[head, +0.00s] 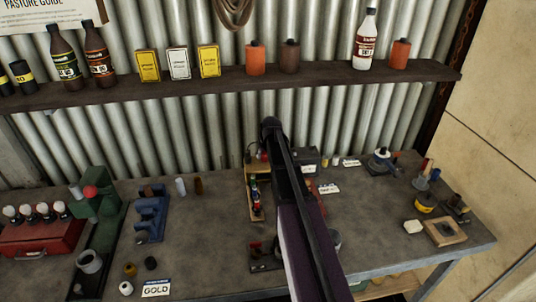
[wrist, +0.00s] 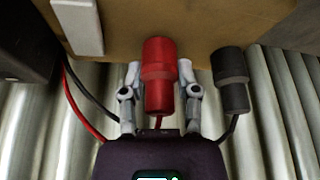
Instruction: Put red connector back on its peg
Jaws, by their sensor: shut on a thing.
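The red connector (wrist: 158,85) is upright in the middle of the wrist view, with a red cable at its lower end. My gripper (wrist: 160,76) is shut on it, one grey finger on each side. The connector's upper end overlaps a tan board (wrist: 215,22); I cannot tell whether they touch. A black connector (wrist: 231,80) with a black cable is to its right, apart from the fingers. No empty peg can be made out. In the head view my arm hides the gripper and most of the area around it.
Red and black cables run down the left of the wrist view beside a dark box (wrist: 22,40). A white block (wrist: 82,25) is on the board. In the head view, the workbench (head: 200,240) holds small tools and parts; a shelf (head: 200,88) with bottles hangs above.

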